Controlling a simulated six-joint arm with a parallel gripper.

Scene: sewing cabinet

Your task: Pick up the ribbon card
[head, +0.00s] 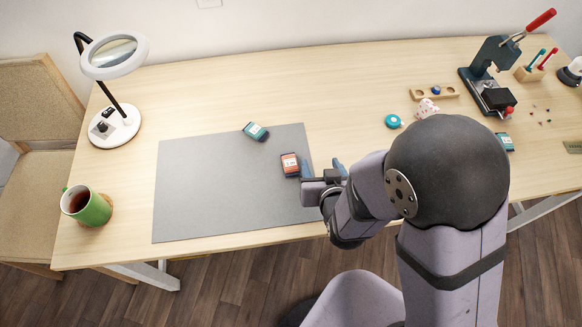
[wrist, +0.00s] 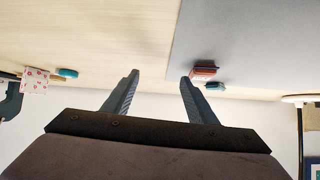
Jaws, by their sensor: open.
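A small red-orange card (head: 290,165) with a pale label, likely a ribbon card, lies on the grey mat (head: 200,190) near its right edge. A similar teal card (head: 256,131) lies behind and left of it, near the mat's back edge. The red card (wrist: 203,70) and teal card (wrist: 214,86) also show in the wrist view, just right of the right finger. My gripper (head: 322,167) is open and empty, just right of the red card; the wrist view shows its spread fingers (wrist: 159,76) with nothing between them.
Another teal card (head: 506,141) lies at the right, partly hidden by my arm. A teal disc (head: 393,121), a spotted item (head: 427,108), a wooden tray (head: 446,92) and a press (head: 490,75) stand at right. A lamp (head: 115,127) and green mug (head: 92,209) stand at left.

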